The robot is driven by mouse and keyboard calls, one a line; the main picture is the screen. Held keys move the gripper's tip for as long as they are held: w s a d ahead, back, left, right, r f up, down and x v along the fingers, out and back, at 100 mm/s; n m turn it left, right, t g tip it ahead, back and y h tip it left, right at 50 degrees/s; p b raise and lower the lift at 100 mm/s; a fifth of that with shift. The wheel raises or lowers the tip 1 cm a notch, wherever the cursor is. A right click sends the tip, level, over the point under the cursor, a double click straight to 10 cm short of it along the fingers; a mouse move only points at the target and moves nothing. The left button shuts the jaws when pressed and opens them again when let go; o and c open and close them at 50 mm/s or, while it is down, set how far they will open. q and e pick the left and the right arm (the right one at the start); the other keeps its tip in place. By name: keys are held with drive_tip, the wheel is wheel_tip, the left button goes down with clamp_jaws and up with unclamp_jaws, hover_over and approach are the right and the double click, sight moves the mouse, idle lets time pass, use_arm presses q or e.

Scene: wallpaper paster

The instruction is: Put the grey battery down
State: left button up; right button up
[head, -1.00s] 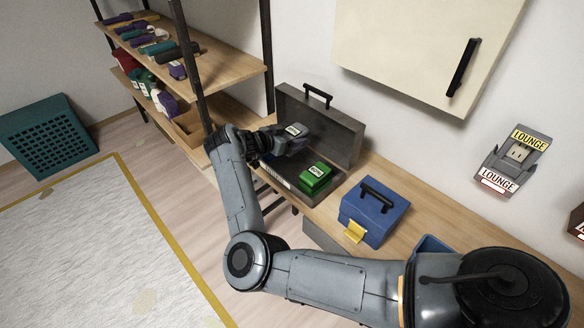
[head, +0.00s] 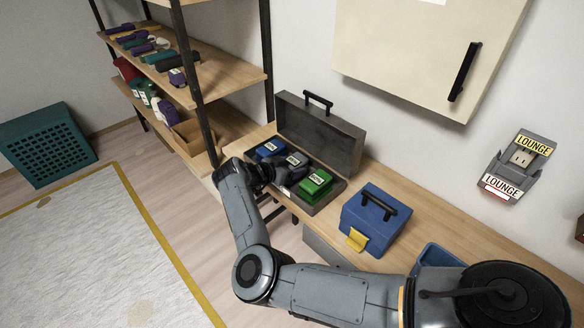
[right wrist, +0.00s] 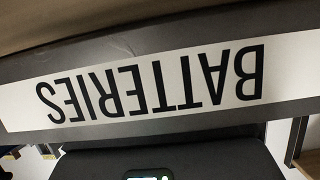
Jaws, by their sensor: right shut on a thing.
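The grey battery (head: 299,160) is inside the open grey case (head: 340,148), between a blue battery (head: 268,149) and a green battery (head: 316,183). My right gripper (head: 285,172) reaches over the case's front edge and is shut on the grey battery; the fingers partly hide it. I cannot tell whether its underside touches the case floor. In the right wrist view, the case's BATTERIES label (right wrist: 150,85) shows upside down and close; the battery cannot be made out clearly there. My left gripper is out of view.
The case stands on a wooden bench (head: 440,240). A blue toolbox (head: 376,222) with a yellow latch is to its right. A wooden shelf (head: 230,75) with black posts stands to the left. A cream cabinet (head: 410,50) hangs above.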

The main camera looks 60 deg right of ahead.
drive_tip(key=shift+f+b, duration=0.4)
drive_tip(key=shift+f, duration=0.05)
drive_tip(key=o, duration=1.1)
drive_tip(key=shift+d+f, duration=0.1)
drive_tip(key=shift+c, duration=0.2)
drive_tip(key=shift+o, duration=0.5)
drive_tip(key=shift+f, duration=0.15)
drive_tip(key=shift+w+r+p, duration=0.1)
drive_tip(key=shift+r+p, duration=0.4)
drive_tip(key=shift+r, duration=0.1)
drive_tip(key=v, duration=1.2)
drive_tip(key=shift+r, duration=0.1)
